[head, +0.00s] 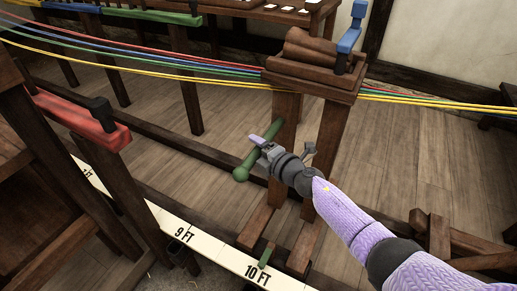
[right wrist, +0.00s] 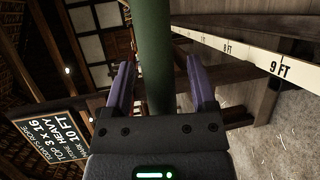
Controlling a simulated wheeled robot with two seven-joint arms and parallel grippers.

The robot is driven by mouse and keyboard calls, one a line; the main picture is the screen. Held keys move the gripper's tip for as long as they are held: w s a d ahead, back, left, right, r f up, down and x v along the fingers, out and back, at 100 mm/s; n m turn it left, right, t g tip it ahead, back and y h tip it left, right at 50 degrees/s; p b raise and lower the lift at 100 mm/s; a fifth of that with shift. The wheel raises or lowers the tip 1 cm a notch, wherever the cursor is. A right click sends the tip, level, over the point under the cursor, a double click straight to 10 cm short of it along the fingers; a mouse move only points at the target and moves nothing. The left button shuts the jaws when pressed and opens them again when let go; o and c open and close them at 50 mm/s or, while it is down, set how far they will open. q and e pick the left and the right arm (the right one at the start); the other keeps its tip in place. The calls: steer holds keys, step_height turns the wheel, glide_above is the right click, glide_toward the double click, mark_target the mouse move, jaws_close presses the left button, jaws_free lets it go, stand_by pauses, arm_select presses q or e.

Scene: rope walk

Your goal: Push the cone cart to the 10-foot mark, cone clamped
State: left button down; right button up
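The cone cart (head: 334,125) is a brown wooden stand on the floor rail. Its grooved wooden cone block (head: 310,52) sits on top, with the coloured ropes running to both sides. A blue clamp lever (head: 350,33) stands upright at its right; whether it clamps I cannot tell. The cart's green pointer (head: 267,254) lies at the 10 FT label (head: 257,275) on the white scale. My right gripper (head: 262,144) is at the green push handle (head: 243,172). In the right wrist view the handle (right wrist: 155,60) passes between the spread fingers, with gaps either side. My left gripper is out of view.
Red, blue, green and yellow ropes (head: 150,62) cross at cart-top height. A dark sign (right wrist: 52,140) in the right wrist view reads 10 FT. Floor behind the cart is clear.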

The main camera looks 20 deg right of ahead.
steer(key=shift+s, duration=0.1)
steer(key=p+v, duration=0.4)
steer(key=v, duration=0.5)
steer(key=shift+s, duration=0.35)
steer(key=shift+d+r, duration=0.1)
